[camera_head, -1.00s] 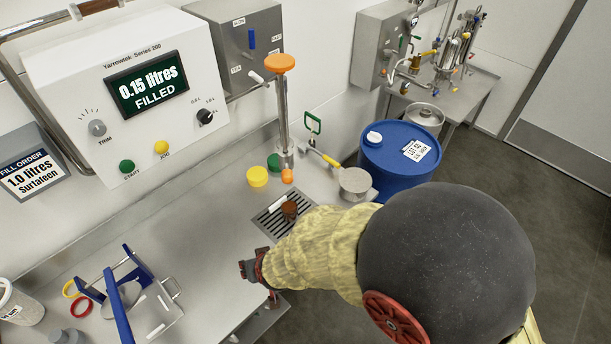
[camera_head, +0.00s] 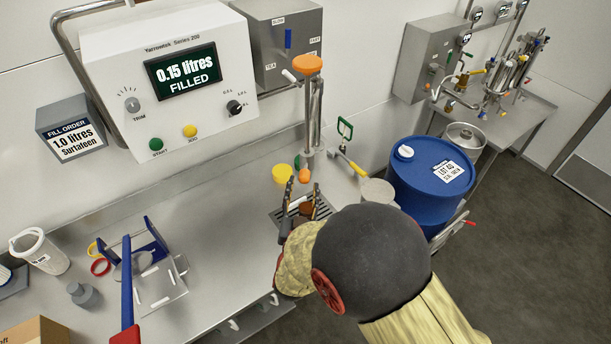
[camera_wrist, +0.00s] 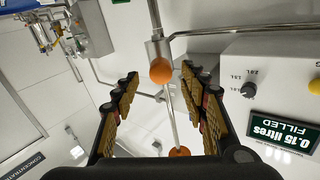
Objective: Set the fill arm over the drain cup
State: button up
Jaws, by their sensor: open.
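The fill arm (camera_head: 309,110) is an upright metal tube with an orange disc on top and an orange knob (camera_head: 304,176) low at its front.
A yellow cap (camera_head: 282,174) stands left of the knob. A yellow-handled tool (camera_head: 350,163) and a grey round pot (camera_head: 378,192) are to the right, before a blue drum (camera_head: 430,185). The filler box (camera_head: 165,75) reads 0.15 litres.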

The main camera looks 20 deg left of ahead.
aim_at(304, 182)
jog(key=w, duration=0.2)
jog(key=w+a, duration=0.1)
jog(key=w, duration=0.2)
jog(key=shift+w, duration=0.35)
jog(key=shift+a, duration=0.1)
jog(key=shift+c, duration=1.4)
jog(key=c, duration=0.7)
grip_shut()
